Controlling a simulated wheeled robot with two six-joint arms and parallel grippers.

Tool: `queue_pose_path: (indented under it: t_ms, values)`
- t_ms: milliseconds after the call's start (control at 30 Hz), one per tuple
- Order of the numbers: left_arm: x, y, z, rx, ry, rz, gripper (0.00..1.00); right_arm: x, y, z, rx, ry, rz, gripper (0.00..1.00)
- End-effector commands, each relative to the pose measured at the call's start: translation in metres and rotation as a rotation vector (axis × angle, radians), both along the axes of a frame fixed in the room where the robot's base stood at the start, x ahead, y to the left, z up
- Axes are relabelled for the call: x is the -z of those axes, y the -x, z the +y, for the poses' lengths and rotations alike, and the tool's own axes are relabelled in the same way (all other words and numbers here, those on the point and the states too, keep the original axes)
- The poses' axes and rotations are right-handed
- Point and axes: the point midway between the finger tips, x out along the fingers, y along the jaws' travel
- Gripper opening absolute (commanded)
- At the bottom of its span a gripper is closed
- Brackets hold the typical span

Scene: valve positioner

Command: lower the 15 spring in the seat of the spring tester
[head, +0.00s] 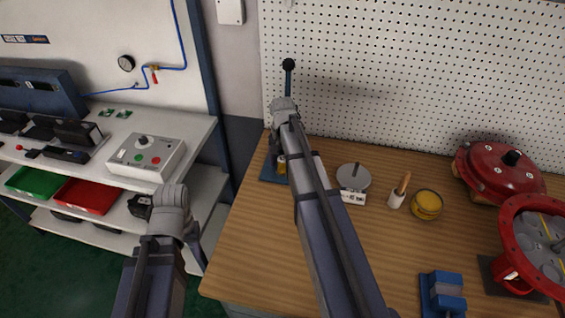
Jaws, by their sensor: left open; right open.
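What looks like the spring tester stands at the back left of the wooden bench. I see its blue base (268,172) and an upright lever with a black ball knob (288,65). My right arm crosses in front of it and hides most of its middle, so I cannot see the seat. A small yellowish part (281,166) shows beside the arm; I cannot tell if it is the 15 spring. My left arm is at the lower left, in front of the shelf unit. No fingers of either gripper show; both are out of sight behind the arms or beyond the frame.
The bench holds a grey round plate on a labelled block (353,180), a white cup with a wooden handle (399,194), a yellow round part (427,204), red actuator housings (512,170) and a blue vise (443,293). A button box (147,156) sits left. The bench's front left is clear.

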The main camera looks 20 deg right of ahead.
Motion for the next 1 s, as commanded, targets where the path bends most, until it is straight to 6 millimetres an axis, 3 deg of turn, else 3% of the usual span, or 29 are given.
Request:
queue_pose_path:
  t_ms: [367, 800, 1000]
  values:
    - [-0.009, 0.0, 0.0, 0.0, 0.0, 0.0, 0.5, -0.009, 0.0, 0.0, 0.0, 0.0, 0.0, 0.78]
    - [-0.063, 0.0, 0.0, 0.0, 0.0, 0.0, 0.5, -0.063, 0.0, 0.0, 0.0, 0.0, 0.0, 0.78]
    - [-0.078, 0.0, 0.0, 0.0, 0.0, 0.0, 0.5, -0.079, 0.0, 0.0, 0.0, 0.0, 0.0, 0.78]
